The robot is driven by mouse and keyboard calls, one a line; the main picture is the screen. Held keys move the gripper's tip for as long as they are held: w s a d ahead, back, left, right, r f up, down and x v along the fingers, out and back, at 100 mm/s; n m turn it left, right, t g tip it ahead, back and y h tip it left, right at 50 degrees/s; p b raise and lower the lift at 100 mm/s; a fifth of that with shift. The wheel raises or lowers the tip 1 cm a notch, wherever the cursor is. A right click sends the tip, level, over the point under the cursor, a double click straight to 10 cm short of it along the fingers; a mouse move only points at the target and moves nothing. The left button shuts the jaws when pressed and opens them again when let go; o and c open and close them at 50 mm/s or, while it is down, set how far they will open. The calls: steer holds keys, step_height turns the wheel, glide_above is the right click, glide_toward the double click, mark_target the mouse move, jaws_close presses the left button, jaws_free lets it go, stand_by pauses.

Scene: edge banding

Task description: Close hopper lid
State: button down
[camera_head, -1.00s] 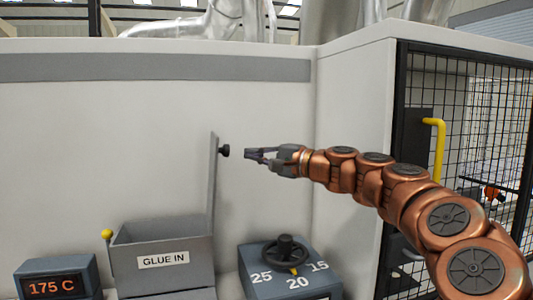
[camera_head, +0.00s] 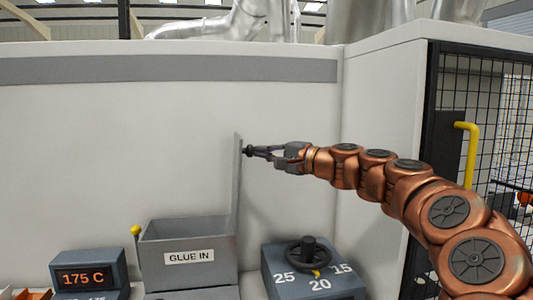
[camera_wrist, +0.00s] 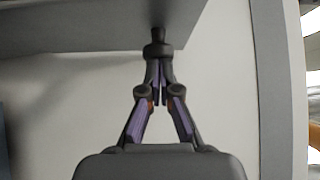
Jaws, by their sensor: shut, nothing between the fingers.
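The grey hopper (camera_head: 188,256) is marked GLUE IN and its top is open. Its lid (camera_head: 239,190) stands upright at the hopper's right edge, seen nearly edge-on. A small black knob (camera_head: 247,150) sticks out to the right near the lid's top. My gripper (camera_head: 258,151) points left with its fingertips at the knob. In the wrist view the knob (camera_wrist: 158,48) hangs from the lid (camera_wrist: 75,30) right at the tips of my gripper (camera_wrist: 159,72). The fingers are together, with nothing held between them; the exact contact is hard to see.
A dial box with a black handwheel (camera_head: 307,252) stands right of the hopper, below my arm. A 175 C display (camera_head: 88,277) and a yellow-tipped lever (camera_head: 136,232) are on the left. A mesh door (camera_head: 490,130) with a yellow handle (camera_head: 468,150) is at the right.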

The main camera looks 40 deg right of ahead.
mark_target(238, 145)
steer(key=w+a+n+g, duration=0.1)
steer(key=a, duration=0.1)
steer(key=w+a+r+n+g+p, duration=0.1)
steer(key=a, duration=0.2)
steer(key=w+a+n+h+p, duration=0.1)
steer(key=a, duration=0.1)
steer(key=shift+a+r+g, duration=0.2)
steer(key=shift+r+g, duration=0.2)
steer(key=w+a+f+n+g+h, duration=0.3)
steer(key=w+a+f+h, duration=0.1)
steer(key=a+f, duration=0.4)
steer(key=w+a+f+n+g+h, duration=0.3)
steer(key=a+f, duration=0.4)
steer(key=a, duration=0.3)
steer(key=shift+w+a+f+n+h+b, duration=0.25)
steer(key=shift+w+f+n+h+b, duration=0.2)
steer(key=shift+h, duration=0.65)
steer(key=shift+f, duration=0.1)
steer(key=shift+s, duration=0.1)
